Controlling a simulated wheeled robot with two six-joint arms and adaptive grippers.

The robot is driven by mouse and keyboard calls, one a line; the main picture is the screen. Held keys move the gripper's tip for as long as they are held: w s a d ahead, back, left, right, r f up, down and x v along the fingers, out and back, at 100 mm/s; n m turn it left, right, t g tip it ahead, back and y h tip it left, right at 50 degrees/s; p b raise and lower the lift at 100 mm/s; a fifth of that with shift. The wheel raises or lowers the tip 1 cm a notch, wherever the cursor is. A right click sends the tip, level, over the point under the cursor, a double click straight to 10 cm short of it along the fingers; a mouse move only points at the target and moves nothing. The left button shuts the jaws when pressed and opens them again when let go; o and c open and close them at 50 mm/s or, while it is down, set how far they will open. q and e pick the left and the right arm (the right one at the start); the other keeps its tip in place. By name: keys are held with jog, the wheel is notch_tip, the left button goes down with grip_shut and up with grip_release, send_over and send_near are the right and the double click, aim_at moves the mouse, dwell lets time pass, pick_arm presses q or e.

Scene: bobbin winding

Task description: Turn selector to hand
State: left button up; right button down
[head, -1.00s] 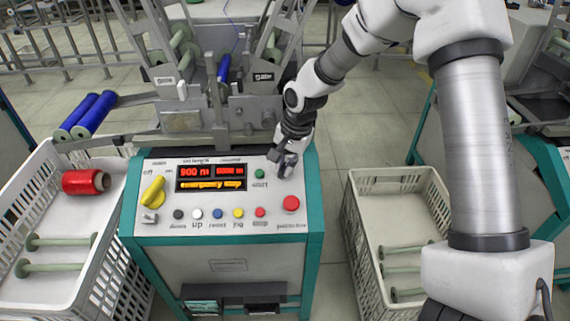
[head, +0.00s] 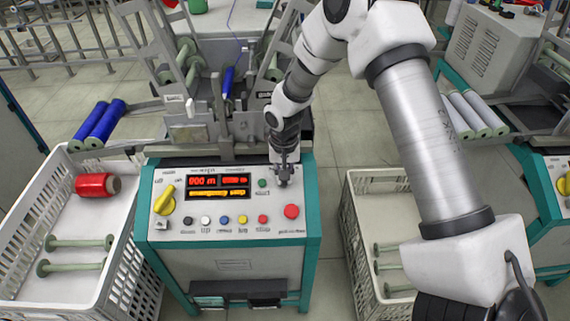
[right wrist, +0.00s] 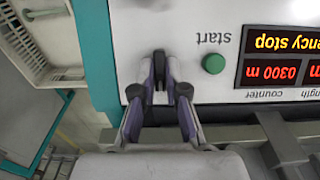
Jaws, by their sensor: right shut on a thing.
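The winder's control panel (head: 235,261) stands in the middle of the head view. My right gripper (head: 284,176) is at its upper right, right of the green start button (head: 262,183) and above the large red button (head: 291,211). In the right wrist view the gripper (right wrist: 158,72) is shut at the panel face on a small dark thing, apparently the selector. The fingers hide most of it, so its setting and labels cannot be read. My left gripper is out of view.
A yellow rotary knob (head: 166,199) is at the panel's left. The display (head: 219,187) is lit. A white crate (head: 125,262) with a red bobbin (head: 97,185) stands left; another crate (head: 360,230) stands right, under my right arm. Blue bobbins (head: 102,126) lie at the upper left.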

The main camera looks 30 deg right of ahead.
jog(key=n+h+p, duration=0.1)
jog(key=n, duration=0.1)
jog(key=shift+a+r+n+p, duration=0.1)
jog(key=shift+n+p, duration=0.2)
jog(key=shift+p, duration=0.1)
jog(key=shift+a+n+g+h+p, duration=0.1)
jog(key=shift+n+g+h+p, duration=0.3)
jog(key=shift+n, duration=1)
jog(key=c, duration=1.2)
grip_release()
jog(key=shift+w, duration=0.1)
jog(key=shift+f, duration=0.2)
jog(key=shift+r, duration=0.1)
notch_tip(320, 180, up, 12)
jog(key=a, duration=0.2)
jog(key=shift+a+f, duration=0.2)
jog(key=shift+a, duration=0.1)
